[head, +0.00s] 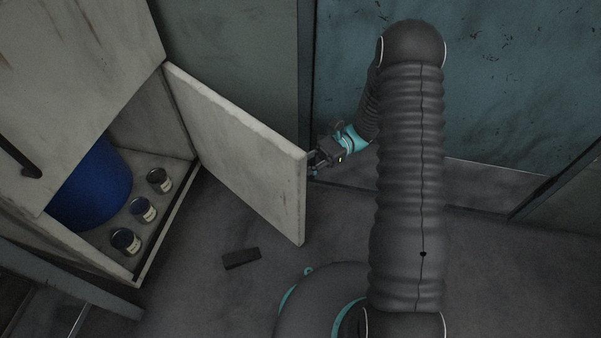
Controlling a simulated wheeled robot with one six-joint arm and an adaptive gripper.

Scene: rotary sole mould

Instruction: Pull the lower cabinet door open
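The lower cabinet door (238,150) is a pale, worn panel. It stands swung wide open, out from the cabinet's right side. My gripper (314,160) is at the door's free outer edge, near its upper corner. The fingers are small and partly hidden by the door, so I cannot tell whether they grip it or only touch it. The open cabinet (160,238) shows its inside.
Inside the cabinet are a large blue drum (97,188) and several small tins, one of them at the front (126,241). A dark block (241,258) lies on the floor below the door. Floor around the block is clear. A teal wall panel (500,90) stands behind my arm.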

